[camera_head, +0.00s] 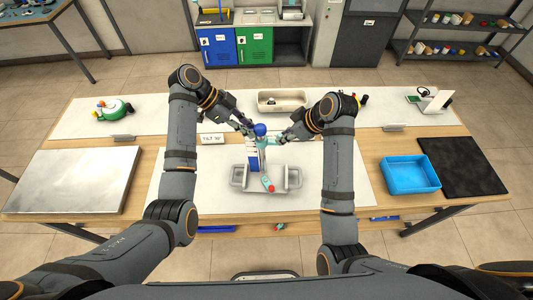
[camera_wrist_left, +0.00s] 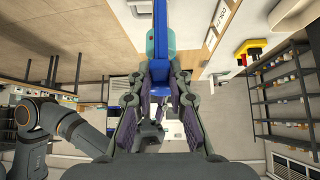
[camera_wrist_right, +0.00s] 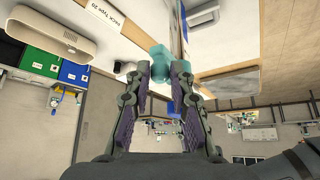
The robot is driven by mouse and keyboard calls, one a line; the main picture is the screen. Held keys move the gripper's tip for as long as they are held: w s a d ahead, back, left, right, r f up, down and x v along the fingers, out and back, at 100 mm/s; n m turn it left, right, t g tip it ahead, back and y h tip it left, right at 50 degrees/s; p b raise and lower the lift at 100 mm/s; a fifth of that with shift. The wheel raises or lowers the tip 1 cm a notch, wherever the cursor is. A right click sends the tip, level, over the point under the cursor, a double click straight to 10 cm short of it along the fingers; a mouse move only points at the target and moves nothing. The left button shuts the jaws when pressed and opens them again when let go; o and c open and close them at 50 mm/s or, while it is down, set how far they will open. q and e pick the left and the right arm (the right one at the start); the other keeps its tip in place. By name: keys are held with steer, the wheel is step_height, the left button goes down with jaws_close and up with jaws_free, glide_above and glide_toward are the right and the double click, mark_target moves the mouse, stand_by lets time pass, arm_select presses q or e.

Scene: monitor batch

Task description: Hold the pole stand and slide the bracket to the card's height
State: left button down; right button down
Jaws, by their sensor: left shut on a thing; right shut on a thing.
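My right gripper (camera_head: 281,138) is shut on the teal bracket from the right. A white card (camera_head: 212,139) reading "TILT 30°" stands left of the stand. The fingers partly hide the pole and bracket.
A beige tray (camera_head: 282,108) stands behind the grippers. A blue bin (camera_head: 411,186) and a black mat (camera_head: 462,167) are at right, a metal plate (camera_head: 75,181) at left. A green rounded object (camera_head: 114,110) lies at the back left. The white mat beside the base is clear.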

steer(key=shift+w+a+r, duration=0.15)
steer(key=shift+a+r, duration=0.1)
steer(key=shift+r, duration=0.25)
steer(key=shift+w+a+r, duration=0.15)
steer(key=shift+a+r, duration=0.1)
steer(key=shift+r, duration=0.25)
steer(key=c, duration=1.1)
jaws_free()
steer(key=d+f+v, duration=0.1)
steer(key=v, duration=0.6)
steer(key=shift+s+d+r, duration=0.3)
steer(key=shift+s+r, duration=0.05)
steer(key=shift+s, duration=0.1)
